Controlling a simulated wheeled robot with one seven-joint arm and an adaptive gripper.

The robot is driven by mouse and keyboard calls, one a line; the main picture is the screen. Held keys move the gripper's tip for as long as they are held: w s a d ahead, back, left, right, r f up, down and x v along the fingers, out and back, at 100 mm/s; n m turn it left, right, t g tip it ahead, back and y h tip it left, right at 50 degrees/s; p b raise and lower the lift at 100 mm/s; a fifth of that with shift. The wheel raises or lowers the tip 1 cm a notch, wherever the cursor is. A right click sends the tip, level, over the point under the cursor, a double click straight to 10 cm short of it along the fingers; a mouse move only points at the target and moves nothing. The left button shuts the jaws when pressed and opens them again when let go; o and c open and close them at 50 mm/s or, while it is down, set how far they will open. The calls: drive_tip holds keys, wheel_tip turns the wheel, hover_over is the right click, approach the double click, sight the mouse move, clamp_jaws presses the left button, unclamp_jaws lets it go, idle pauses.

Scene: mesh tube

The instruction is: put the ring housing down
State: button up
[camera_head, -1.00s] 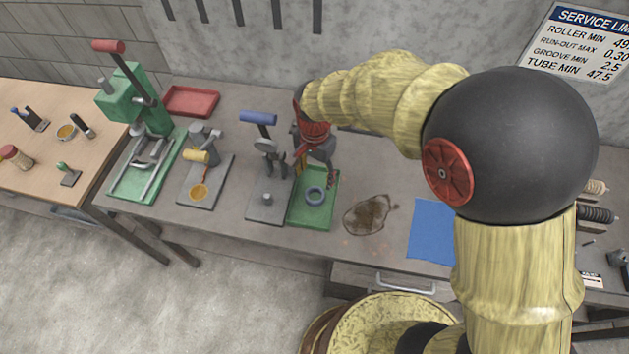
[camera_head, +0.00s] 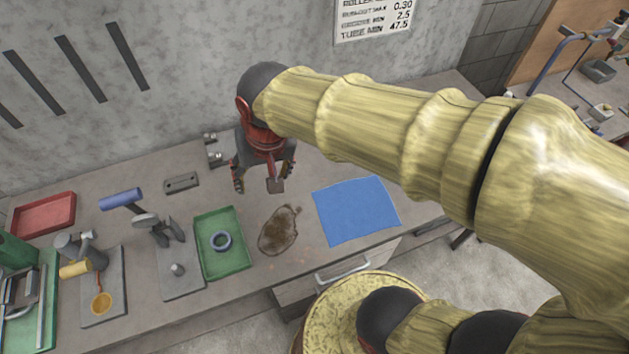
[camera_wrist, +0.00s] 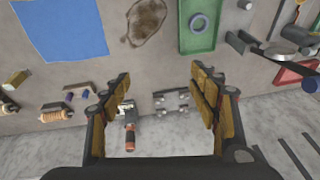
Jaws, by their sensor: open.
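The ring housing, a small blue-grey ring (camera_head: 221,241), lies in the green tray (camera_head: 231,268) on the workbench. The ring (camera_wrist: 199,23) and tray (camera_wrist: 196,46) also show at the top of the wrist view. My gripper (camera_head: 264,182) is above the bench, behind and to the right of the tray, pointing down. Its fingers are spread apart and the ring is clear of them. In the wrist view my gripper (camera_wrist: 160,88) has nothing between its pads; a small tool with an orange end (camera_wrist: 129,126) shows beyond them.
A blue mat (camera_head: 355,210) lies right of a dark stain (camera_head: 280,230). Left of the tray stands a blue-handled press (camera_head: 154,225), then a yellow-handled fixture (camera_head: 94,272). A red tray (camera_head: 44,215) is at the far left. The wall is close behind my gripper.

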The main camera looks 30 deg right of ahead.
drive_tip(key=s+d+r+n+t, duration=0.2)
drive_tip(key=s+d+r, duration=0.1)
drive_tip(key=s+d, duration=0.4)
drive_tip(key=shift+s+r+h, duration=0.3)
drive_tip(key=shift+s+r, duration=0.1)
drive_tip(key=shift+s, duration=0.85)
wheel_tip(320, 180, down, 3)
drive_tip(key=b, duration=0.3)
drive_tip(key=shift+f, duration=0.15)
